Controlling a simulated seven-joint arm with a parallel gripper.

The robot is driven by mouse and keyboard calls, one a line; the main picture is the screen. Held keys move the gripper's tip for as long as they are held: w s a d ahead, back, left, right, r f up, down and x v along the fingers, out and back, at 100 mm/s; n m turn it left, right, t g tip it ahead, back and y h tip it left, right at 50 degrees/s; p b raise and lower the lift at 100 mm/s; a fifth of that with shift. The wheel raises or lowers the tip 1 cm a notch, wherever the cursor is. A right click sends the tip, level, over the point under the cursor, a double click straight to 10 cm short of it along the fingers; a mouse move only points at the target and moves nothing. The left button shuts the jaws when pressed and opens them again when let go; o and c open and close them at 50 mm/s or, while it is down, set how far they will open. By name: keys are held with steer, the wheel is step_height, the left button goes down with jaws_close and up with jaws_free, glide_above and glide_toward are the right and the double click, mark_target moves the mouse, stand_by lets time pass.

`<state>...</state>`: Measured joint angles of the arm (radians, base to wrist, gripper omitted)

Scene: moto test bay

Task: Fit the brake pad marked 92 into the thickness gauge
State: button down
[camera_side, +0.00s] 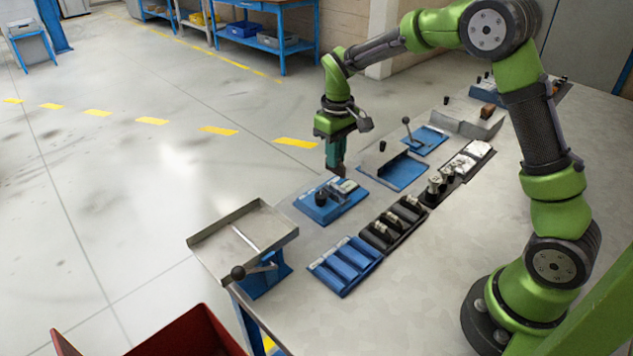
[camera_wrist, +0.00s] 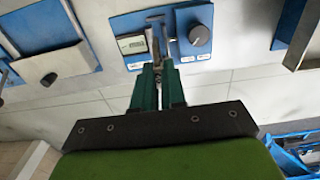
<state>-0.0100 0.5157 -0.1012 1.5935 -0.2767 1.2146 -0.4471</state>
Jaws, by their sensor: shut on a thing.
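The thickness gauge is a blue plate (camera_side: 328,212) with a small display and a dark round knob, near the table's far edge in the side view. In the wrist view its blue plate (camera_wrist: 184,17) lies just beyond my fingertips, with the display (camera_wrist: 132,44) left and the knob (camera_wrist: 200,34) right. My gripper (camera_side: 336,172) points down at the gauge's far side. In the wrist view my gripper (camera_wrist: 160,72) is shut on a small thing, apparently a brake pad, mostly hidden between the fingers. No number is readable. I cannot tell whether it touches the gauge.
A blue slotted tray (camera_side: 345,266) and a black rack (camera_side: 394,224) stand in front of the gauge. A grey tilted tray (camera_side: 243,234) with a lever is at left. Another blue-based tray (camera_side: 395,171) stands right of the gauge. The near right tabletop is clear.

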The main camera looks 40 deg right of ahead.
mark_target(336, 173)
steer(key=shift+s+f, duration=0.1)
steer(key=shift+f, duration=2.55)
steer(key=shift+f, duration=0.6)
steer(key=c, duration=1.1)
jaws_free()
steer(key=shift+r, duration=3.5)
